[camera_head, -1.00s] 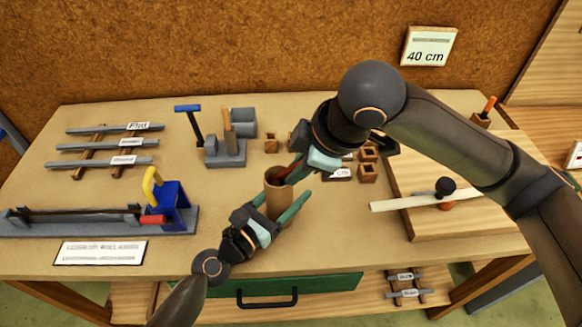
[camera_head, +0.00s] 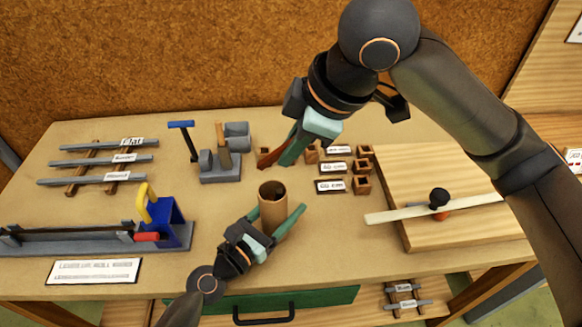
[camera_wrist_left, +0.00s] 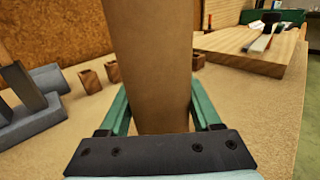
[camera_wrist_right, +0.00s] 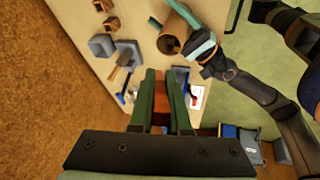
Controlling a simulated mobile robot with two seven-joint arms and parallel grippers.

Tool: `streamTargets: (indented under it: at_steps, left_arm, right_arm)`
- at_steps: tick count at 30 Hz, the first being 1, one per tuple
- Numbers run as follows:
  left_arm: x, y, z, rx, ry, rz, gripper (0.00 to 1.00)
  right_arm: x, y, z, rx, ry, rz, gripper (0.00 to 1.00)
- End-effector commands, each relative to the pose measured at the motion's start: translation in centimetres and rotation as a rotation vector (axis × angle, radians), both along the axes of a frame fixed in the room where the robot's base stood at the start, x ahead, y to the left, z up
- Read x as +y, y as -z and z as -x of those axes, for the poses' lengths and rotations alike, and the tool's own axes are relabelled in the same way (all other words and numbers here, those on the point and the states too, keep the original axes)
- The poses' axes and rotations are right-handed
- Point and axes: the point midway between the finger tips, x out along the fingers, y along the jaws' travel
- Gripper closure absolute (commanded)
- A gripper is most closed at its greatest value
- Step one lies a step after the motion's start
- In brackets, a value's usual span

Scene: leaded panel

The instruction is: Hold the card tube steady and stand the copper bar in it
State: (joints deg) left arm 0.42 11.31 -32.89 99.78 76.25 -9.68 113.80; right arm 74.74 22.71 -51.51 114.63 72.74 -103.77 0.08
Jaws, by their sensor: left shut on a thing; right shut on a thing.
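The card tube (camera_head: 273,212) stands upright on the bench with its open mouth upward. My left gripper (camera_head: 277,222) is shut around it, and the tube fills the space between the fingers in the left wrist view (camera_wrist_left: 152,70). My right gripper (camera_head: 287,153) is above and behind the tube, shut on the copper bar (camera_head: 270,158). The bar's reddish end shows below the fingers, apart from the tube and tilted. In the right wrist view the copper bar (camera_wrist_right: 160,112) lies between the fingers, and the tube's mouth (camera_wrist_right: 168,44) is beyond. Most of the bar is hidden by the fingers.
A grey tool block (camera_head: 221,170) stands behind left. Several small wooden boxes (camera_head: 362,185) with labels stand to the right, beside a wooden board (camera_head: 440,228). A blue-and-yellow tool (camera_head: 165,218) is at left. Bare bench lies around the tube.

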Motion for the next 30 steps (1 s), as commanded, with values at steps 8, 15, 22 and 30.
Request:
streamTargets:
  at_steps: [8,15,22,30]
  left_arm:
    - [0.0,0.0,0.0,0.001,0.0,-0.001,0.92]
    - [0.0,0.0,0.0,0.001,0.0,-0.001,0.92]
    - [0.0,0.0,0.0,0.001,0.0,-0.001,0.92]
    - [0.0,0.0,0.0,0.001,0.0,-0.001,0.92]
  right_arm:
    - [0.5,-2.0,-0.3,0.021,-0.151,0.038,1.0]
    - [1.4,-1.8,-0.8,0.046,-0.546,0.159,1.0]
    - [2.2,-1.6,-1.4,0.021,-0.955,0.298,1.0]
    - [2.8,-1.4,-2.2,-0.09,-1.441,0.474,1.0]
